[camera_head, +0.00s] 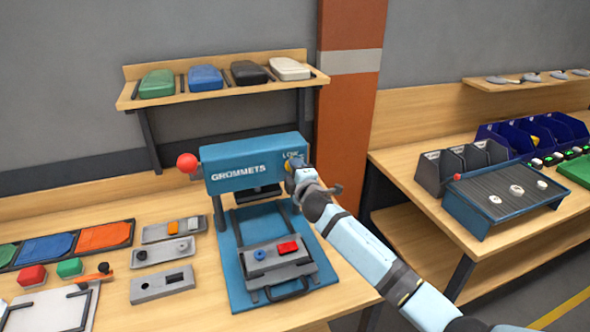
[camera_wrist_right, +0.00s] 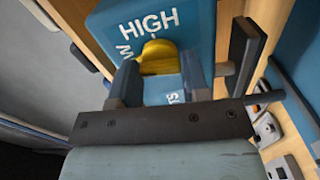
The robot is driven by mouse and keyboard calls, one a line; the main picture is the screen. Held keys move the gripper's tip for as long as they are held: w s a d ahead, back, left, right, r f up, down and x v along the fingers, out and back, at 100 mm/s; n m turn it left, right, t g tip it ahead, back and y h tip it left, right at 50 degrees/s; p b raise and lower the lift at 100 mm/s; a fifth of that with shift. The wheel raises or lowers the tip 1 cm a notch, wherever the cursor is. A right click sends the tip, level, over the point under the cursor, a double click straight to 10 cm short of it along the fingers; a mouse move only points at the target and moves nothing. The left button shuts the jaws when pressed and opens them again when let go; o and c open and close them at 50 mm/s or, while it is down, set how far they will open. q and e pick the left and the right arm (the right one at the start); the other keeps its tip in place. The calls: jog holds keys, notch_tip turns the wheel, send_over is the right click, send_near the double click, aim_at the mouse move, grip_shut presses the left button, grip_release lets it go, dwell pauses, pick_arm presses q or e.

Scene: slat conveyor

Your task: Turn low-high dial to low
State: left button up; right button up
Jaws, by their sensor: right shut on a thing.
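The blue grommet press (camera_head: 250,155) stands on the wooden table, with "LOW" lettering near the right end of its top beam. The yellow low-high dial (camera_wrist_right: 158,60) is on that beam's face, with "HIGH" above it and part of "LOW" to its left in the right wrist view. My right gripper (camera_head: 296,172) reaches the dial from the right and is shut on it, one finger on each side. The fingers and wrist hide much of the dial, and I cannot tell exactly where it points. My left gripper is not in view.
A red ball knob (camera_head: 187,163) sticks out left of the press. A grey fixture (camera_head: 277,263) with a blue knob and red button sits on the press base. Grey switch panels (camera_head: 163,252) lie to the left. A shelf (camera_head: 215,92) holds several coloured cases.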

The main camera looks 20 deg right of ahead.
jog(key=shift+n, duration=0.5)
jog(key=o, duration=0.9)
jog(key=shift+s, duration=0.1)
jog(key=s, duration=0.4)
jog(key=s+b, duration=0.1)
jog(key=s, duration=0.8)
jog(key=shift+s+d+b, duration=0.25)
jog(key=shift+s+b, duration=0.05)
